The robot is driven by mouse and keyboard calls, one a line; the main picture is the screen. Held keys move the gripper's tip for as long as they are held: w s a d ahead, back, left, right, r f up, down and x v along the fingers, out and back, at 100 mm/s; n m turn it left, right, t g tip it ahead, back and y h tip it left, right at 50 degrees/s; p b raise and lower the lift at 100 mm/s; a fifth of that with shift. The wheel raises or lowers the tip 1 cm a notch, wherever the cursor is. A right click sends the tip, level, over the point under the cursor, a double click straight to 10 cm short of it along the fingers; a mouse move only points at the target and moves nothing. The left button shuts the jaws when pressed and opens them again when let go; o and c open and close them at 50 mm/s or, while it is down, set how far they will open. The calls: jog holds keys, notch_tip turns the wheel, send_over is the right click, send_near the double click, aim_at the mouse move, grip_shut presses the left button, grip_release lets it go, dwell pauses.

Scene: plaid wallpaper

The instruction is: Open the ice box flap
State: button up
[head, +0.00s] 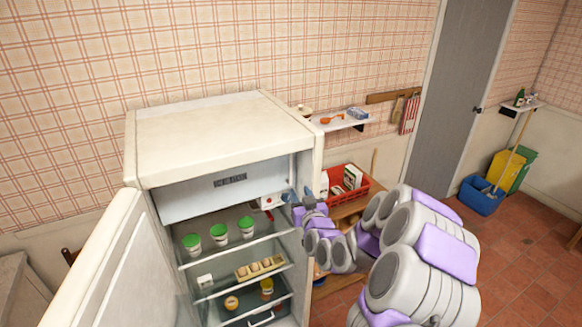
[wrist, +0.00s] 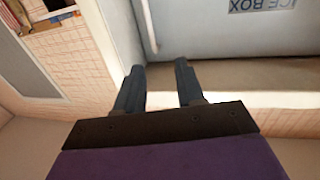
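The ice box flap (head: 200,200) is a pale grey-blue panel across the top of the open fridge (head: 140,160). It looks closed. A dark label (head: 230,180) sits on it, and in the wrist view the label reads "ICE BOX" (wrist: 252,6). In the wrist view the flap (wrist: 215,50) fills the upper right. My gripper (head: 296,200) is at the right side of the fridge opening, near the flap's right end. In the wrist view its two dark fingers (wrist: 157,72) are apart with nothing between them. They do not appear to touch the flap.
The fridge door (head: 105,265) stands open at left. Green-lidded tubs (head: 219,232) stand on the shelf below the flap. An egg tray (head: 260,267) and jars sit lower. A red crate (head: 345,185) on a wooden shelf unit stands right of the fridge.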

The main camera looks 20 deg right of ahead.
jog(key=w, duration=0.3)
jog(key=p, duration=0.1)
send_near(291, 166)
jog(key=d, duration=0.2)
jog(key=shift+w+d+p, duration=0.2)
jog(key=shift+w+p, duration=0.05)
jog(key=shift+w, duration=1.8)
jog(key=shift+w+d+p, duration=0.2)
jog(key=shift+w, duration=1.85)
jog(key=shift+a, duration=1)
jog(key=shift+c, duration=0.3)
jog(key=shift+a+r, duration=0.1)
jog(key=c, duration=0.3)
jog(key=shift+s+d, duration=0.1)
jog(key=shift+d, duration=0.55)
grip_shut()
jog(key=shift+a, duration=0.3)
